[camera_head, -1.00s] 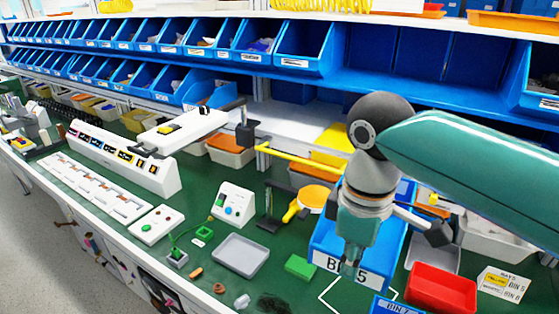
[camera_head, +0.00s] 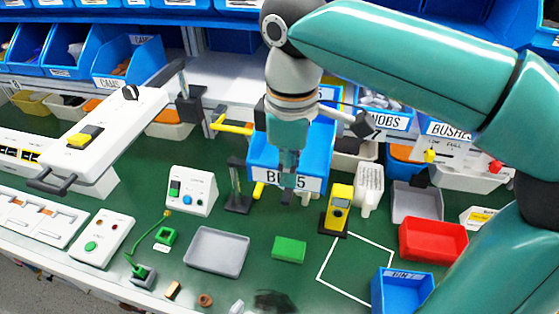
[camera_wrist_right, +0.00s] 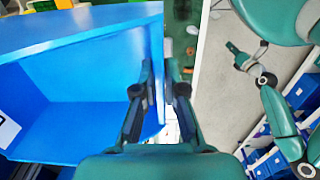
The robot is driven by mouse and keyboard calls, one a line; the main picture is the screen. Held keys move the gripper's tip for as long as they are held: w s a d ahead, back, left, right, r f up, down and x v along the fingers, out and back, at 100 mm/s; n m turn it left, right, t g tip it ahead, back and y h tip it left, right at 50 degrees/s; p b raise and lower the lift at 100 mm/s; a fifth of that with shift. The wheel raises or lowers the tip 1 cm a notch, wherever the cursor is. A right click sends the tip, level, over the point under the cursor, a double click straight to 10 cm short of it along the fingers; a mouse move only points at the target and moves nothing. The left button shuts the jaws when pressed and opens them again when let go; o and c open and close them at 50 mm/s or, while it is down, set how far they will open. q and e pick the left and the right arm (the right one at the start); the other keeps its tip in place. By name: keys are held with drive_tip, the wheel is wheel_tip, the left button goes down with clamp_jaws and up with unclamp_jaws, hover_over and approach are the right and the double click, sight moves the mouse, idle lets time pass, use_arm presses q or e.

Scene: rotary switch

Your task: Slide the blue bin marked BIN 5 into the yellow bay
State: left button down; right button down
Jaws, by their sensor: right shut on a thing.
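The blue bin (camera_head: 318,150) is upright, and its white label partly reads "BI" and "5", with the middle covered by my gripper. My right gripper (camera_head: 288,192) is shut on its front wall. In the right wrist view, the fingers (camera_wrist_right: 160,112) straddle the wall of the blue bin (camera_wrist_right: 85,75). A yellow bar (camera_head: 232,128), seemingly part of the yellow bay, shows just left of the bin. A small yellow piece (camera_head: 258,190) shows below the bin's front left corner. The bin and my arm hide the rest of the bay. My left gripper is out of view.
A yellow meter (camera_head: 340,207) stands right of the bin, and a black stand (camera_head: 238,195) left of it. A white outlined square (camera_head: 357,268) on the green mat is empty. A red tray (camera_head: 433,239), blue bin (camera_head: 402,290) and grey tray (camera_head: 217,250) lie nearer the front.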

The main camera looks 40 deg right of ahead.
drive_tip(key=shift+w+d+f, duration=0.15)
drive_tip(key=shift+w+d, duration=0.25)
drive_tip(key=shift+d, duration=0.1)
drive_tip(key=w+d, duration=0.2)
drive_tip(key=d, duration=0.1)
drive_tip(key=shift+w+f, duration=0.3)
drive_tip(key=shift+f, duration=0.1)
drive_tip(key=w+d+f+p, duration=0.1)
drive_tip(key=w+d+p, duration=0.4)
drive_tip(key=w+d, duration=0.7)
drive_tip(key=shift+d+f, duration=0.2)
drive_tip(key=shift+d, duration=1.4)
drive_tip(key=c, duration=1.2)
unclamp_jaws()
drive_tip(key=shift+r, duration=0.1)
